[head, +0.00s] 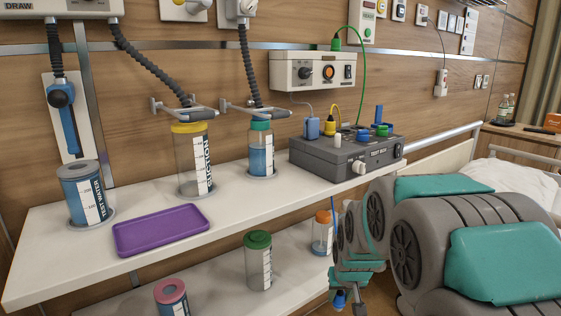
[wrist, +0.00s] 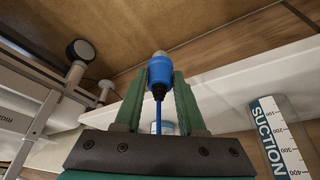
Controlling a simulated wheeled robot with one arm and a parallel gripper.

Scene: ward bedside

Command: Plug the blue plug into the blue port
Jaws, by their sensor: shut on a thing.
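The blue plug (wrist: 160,72) is between the two green fingers of my gripper (wrist: 163,82) in the wrist view, its pale metal tip pointing away and a thin blue cord trailing back. In the head view the plug (head: 338,300) shows at the lower end of my gripper (head: 344,290), low in front of the shelf. My gripper is shut on it. The grey test box (head: 317,152) stands on the shelf's right end, above and behind my gripper. Several blue, yellow and green fittings are on its top; which of the blue ones (head: 382,130) is the blue port I cannot tell.
The white shelf (head: 55,255) also carries a purple tray (head: 160,230), a test water jar (head: 84,190), a yellow-ringed suction canister (head: 193,165) and a teal-lidded jar (head: 261,152). Green-lidded (head: 258,265) and orange-lidded (head: 322,238) jars stand on the lower shelf. A bed rail (head: 440,138) is at right.

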